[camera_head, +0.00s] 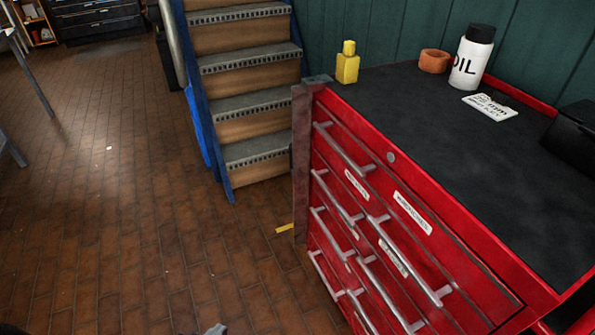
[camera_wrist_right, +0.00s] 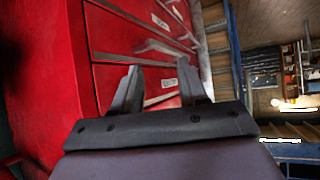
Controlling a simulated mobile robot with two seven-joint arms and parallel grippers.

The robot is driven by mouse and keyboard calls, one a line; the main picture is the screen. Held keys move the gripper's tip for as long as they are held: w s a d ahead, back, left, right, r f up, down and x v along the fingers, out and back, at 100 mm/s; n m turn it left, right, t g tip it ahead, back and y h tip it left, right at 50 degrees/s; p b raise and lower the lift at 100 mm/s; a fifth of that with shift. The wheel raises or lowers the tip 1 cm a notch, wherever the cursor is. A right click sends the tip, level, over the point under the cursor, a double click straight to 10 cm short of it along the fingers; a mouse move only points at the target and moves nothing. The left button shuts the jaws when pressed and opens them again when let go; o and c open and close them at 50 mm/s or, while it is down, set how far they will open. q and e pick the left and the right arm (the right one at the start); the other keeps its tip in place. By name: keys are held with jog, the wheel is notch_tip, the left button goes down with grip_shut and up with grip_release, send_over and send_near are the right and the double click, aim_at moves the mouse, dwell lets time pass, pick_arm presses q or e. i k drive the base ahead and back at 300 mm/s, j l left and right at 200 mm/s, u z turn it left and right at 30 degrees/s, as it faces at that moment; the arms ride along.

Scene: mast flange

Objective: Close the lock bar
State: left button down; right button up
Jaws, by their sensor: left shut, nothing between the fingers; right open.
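The lock bar (camera_head: 301,165) is a dark, brownish upright strip at the left front edge of the red tool cabinet (camera_head: 540,285). It stands beside the drawer fronts and does not lie across their handles. A grey bracket (camera_head: 318,79) sits at its top. In the right wrist view a greyish upright strip (camera_wrist_right: 201,45) at the cabinet's edge looks like the same bar. Only a small grey tip of my left gripper (camera_head: 214,330) shows at the bottom edge, shut and well apart from the bar. My right gripper (camera_wrist_right: 160,84) is open and empty, facing the drawers.
Drawer handles (camera_head: 340,148) stick out from the cabinet front. A yellow bottle (camera_head: 347,63), an orange ring (camera_head: 434,61), an oil bottle (camera_head: 472,57) and a card (camera_head: 490,106) are on its black top. Blue-sided stairs (camera_head: 250,105) stand behind.

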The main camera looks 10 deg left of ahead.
aim_at(299, 150)
jog(key=i+j, duration=2.45)
jog(key=j, duration=0.25)
jog(key=i+j+z, duration=0.3)
jog(key=j+z, duration=0.25)
jog(key=z, duration=2.3)
jog(key=i+j, duration=0.05)
